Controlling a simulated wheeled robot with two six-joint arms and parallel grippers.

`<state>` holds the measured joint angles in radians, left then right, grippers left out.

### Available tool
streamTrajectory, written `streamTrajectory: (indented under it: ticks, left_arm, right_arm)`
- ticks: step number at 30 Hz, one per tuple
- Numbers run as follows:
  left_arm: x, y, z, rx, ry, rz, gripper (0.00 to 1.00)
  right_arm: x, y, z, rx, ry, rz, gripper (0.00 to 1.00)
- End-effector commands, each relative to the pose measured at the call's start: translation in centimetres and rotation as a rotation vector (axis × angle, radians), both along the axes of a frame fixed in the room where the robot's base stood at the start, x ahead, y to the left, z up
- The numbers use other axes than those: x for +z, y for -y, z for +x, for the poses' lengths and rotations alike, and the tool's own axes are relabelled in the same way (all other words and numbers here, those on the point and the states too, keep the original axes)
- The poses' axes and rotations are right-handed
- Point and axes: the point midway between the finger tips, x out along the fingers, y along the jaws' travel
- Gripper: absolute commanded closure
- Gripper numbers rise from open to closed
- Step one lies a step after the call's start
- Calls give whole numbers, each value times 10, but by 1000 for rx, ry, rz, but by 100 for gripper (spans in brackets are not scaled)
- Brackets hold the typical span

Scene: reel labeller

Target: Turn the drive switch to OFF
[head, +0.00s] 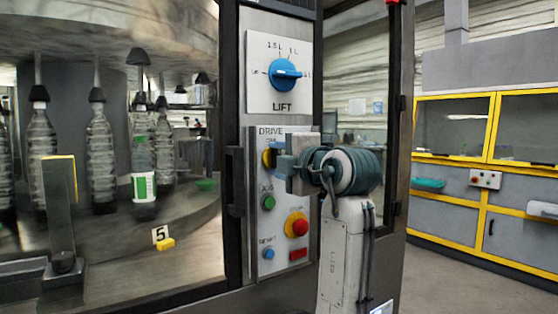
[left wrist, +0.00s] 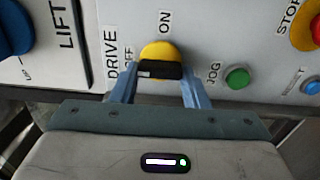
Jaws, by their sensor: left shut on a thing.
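The drive switch is a round yellow knob (head: 266,158) with a black bar handle, under the DRIVE label on the grey panel. In the left wrist view the knob (left wrist: 160,50) shows with ON printed above it and OFF to its upper left. The black bar lies roughly level in that view, with a pale mark at its left end, on the side of OFF rather than ON. My left gripper (head: 277,158) is at the knob and shut on it. Its two blue fingers (left wrist: 160,77) stand at both ends of the bar. My right gripper is not in view.
The blue LIFT knob (head: 285,73) is above. A dark door handle (head: 235,181) stands left of the panel. Bottles are behind the glass.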

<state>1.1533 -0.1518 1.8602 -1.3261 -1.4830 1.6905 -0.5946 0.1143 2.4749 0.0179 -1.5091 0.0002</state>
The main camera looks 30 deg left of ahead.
Motion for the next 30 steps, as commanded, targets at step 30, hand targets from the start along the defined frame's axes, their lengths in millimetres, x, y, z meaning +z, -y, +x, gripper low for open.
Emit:
streamTrajectory:
  ticks: [30]
  left_arm:
    - [-1,78,-31,-7,3,0,37]
  right_arm:
    - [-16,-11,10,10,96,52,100]
